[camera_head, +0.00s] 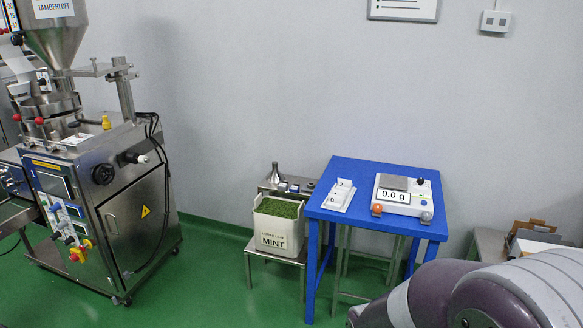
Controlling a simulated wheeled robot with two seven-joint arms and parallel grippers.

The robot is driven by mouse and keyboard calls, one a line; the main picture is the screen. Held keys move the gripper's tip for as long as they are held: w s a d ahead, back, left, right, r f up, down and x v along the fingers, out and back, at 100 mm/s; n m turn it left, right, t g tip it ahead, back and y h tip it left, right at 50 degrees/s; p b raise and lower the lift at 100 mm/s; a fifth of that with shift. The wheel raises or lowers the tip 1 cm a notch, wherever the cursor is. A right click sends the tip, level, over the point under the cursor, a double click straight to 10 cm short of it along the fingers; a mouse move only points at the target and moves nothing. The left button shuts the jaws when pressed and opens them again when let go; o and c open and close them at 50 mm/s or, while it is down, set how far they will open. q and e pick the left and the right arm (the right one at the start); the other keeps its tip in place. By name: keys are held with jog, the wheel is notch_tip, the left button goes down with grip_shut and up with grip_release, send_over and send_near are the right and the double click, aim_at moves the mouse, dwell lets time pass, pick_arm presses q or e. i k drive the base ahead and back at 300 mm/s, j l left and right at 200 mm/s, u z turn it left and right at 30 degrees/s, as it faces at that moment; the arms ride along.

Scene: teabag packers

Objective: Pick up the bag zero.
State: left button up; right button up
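A blue table (373,167) stands right of centre against the wall. Bag zero cannot be picked out with certainty. Neither of my grippers is in view. Part of my own purple and grey arm fills the bottom right corner.
A scale (402,201) reading 0.0 g takes up the table's right part. A white bin marked MINT (277,239) with green leaf stands on a low stand to the left. A steel packing machine (110,200) stands at left. An open cardboard box (533,232) lies at right.

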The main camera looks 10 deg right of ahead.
aim_at(333, 198)
jog(key=i+j+z, duration=0.1)
jog(key=i+z, duration=0.25)
jog(key=i, duration=0.15)
jog(key=i+j+z, duration=0.3)
jog(key=i, duration=0.2)
jog(key=i+j+z, duration=0.35)
jog(key=i, duration=0.15)
jog(key=i+j+z, duration=0.25)
jog(key=z, duration=0.15)
jog(key=i+j+z, duration=0.2)
jog(key=j+z, duration=0.25)
jog(key=i+j+z, duration=0.2)
jog(key=z, duration=0.2)
jog(key=j+z, duration=0.45)
jog(key=i+j+z, duration=0.1)
jog(key=j+z, duration=0.3)
jog(key=j, duration=0.15)
jog(key=j+z, duration=0.15)
jog(key=j, duration=0.25)
jog(key=k+j+z, duration=0.1)
jog(key=j, duration=0.25)
